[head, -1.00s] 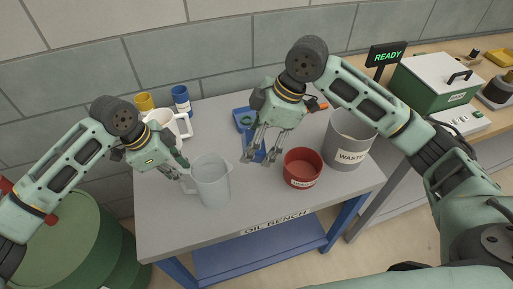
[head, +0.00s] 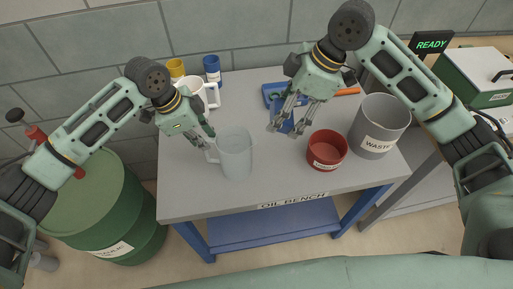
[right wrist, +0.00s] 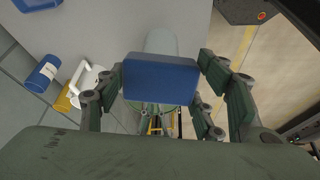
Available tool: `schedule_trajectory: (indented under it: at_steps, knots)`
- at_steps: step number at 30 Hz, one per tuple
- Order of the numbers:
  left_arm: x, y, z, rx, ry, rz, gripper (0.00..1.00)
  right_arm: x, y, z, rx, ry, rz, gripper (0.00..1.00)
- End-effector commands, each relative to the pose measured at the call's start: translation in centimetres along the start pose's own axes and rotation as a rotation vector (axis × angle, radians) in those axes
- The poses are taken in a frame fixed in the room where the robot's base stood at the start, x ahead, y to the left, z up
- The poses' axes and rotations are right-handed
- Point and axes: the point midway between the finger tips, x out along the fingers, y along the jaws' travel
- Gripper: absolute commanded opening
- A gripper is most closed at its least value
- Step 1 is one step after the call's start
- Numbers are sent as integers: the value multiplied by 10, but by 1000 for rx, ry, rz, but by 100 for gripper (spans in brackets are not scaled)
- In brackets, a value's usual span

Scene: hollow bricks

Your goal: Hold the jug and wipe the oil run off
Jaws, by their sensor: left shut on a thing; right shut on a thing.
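The clear, pale jug (head: 237,154) stands upright on the grey oil bench, its handle toward the left. My left gripper (head: 208,143) is shut on the jug's handle. My right gripper (head: 287,121) is shut on a blue pad and holds it above the bench, right of the jug and apart from it. The blue pad (right wrist: 160,80) fills the space between the fingers in the right wrist view, with the pale jug (right wrist: 161,42) beyond it. I cannot make out an oil run on the jug.
A red labelled bowl (head: 327,151) and a grey waste bin (head: 380,127) stand at the right of the bench (head: 190,203). A white jug (head: 212,95), a yellow mug (head: 176,68) and a blue can (head: 212,66) are at the back left. A blue tray (head: 268,90) lies behind my right gripper.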

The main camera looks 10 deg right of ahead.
Motion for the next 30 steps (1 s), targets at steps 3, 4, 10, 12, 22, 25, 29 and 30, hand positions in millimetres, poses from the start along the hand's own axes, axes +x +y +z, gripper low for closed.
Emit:
schedule_trajectory:
  at_steps: [3,4,10,12,22,25,29,30]
  knots:
    - [0,0,0,0,0,0,15,0,0,0,0,0,0,41]
    - [0,0,0,0,0,0,18,0,0,0,0,0,0,41]
    - [0,0,0,0,0,0,32,0,0,0,0,0,0,41]
    - [0,0,0,0,0,0,32,0,0,0,0,0,0,41]
    - [-12,-1,0,0,1,-2,32,0,0,0,0,0,0,41]
    - [-30,-1,0,1,1,-4,32,0,0,0,0,0,0,41]
    - [-59,-1,0,2,1,-4,32,0,0,0,0,0,0,41]
    - [-67,-1,0,1,1,-5,32,0,0,0,0,0,0,41]
